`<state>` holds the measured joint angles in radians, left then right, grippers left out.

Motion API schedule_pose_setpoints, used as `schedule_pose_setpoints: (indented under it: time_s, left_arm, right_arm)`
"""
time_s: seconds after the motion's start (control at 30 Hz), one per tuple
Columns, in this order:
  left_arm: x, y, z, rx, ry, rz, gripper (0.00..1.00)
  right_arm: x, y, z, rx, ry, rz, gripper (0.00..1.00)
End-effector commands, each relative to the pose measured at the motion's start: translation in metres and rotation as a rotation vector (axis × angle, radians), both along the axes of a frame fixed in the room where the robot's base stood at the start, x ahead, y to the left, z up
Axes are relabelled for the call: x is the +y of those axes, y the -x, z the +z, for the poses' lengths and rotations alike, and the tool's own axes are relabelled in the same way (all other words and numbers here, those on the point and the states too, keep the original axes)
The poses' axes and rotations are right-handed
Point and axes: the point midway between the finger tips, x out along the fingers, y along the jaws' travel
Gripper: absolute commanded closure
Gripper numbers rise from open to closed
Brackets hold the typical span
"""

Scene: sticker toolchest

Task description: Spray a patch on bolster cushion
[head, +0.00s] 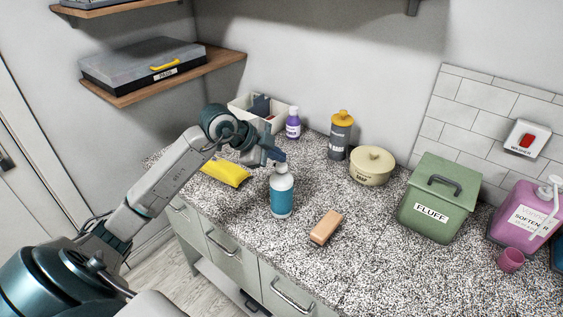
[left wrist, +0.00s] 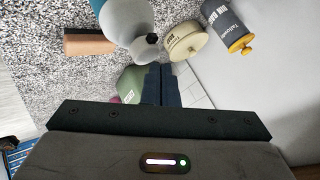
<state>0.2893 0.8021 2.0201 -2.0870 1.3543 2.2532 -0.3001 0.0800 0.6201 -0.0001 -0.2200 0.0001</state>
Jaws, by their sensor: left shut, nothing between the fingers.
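A spray bottle (head: 281,192) with a white upper part and a blue lower part stands upright on the speckled counter. My left gripper (head: 276,155) is shut and empty at the height of the bottle's top, just behind its head in the head view. In the left wrist view the bottle (left wrist: 128,22) looms close beyond the shut fingers (left wrist: 160,85); whether they touch it I cannot tell. A yellow cushion (head: 226,173), probably the bolster, lies left of the bottle, partly behind my left arm. My right gripper is not in view.
A tan block (head: 325,228) lies right of the bottle. Behind stand a white bin (head: 240,108), a purple bottle (head: 293,124), a grey canister (head: 340,138), a cream pot (head: 371,168) and a green FLUFF box (head: 435,205). The front middle counter is clear.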

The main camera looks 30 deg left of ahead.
Motion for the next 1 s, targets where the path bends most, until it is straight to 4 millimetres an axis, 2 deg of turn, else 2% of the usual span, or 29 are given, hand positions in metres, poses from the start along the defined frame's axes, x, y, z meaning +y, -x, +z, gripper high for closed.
schedule_pose_setpoints:
  time_s: [0.1, 0.47, 1.0]
  left_arm:
    - [0.000, 0.000, 0.017, -0.001, -0.001, 0.000, 1.00]
    - [0.000, 0.000, 0.052, -0.001, -0.001, 0.000, 1.00]
    - [0.000, 0.000, 0.053, -0.001, 0.001, 0.000, 1.00]
  right_arm:
    - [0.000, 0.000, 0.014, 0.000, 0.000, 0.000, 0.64]
    - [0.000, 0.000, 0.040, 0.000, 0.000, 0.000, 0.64]
    - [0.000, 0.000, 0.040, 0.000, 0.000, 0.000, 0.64]
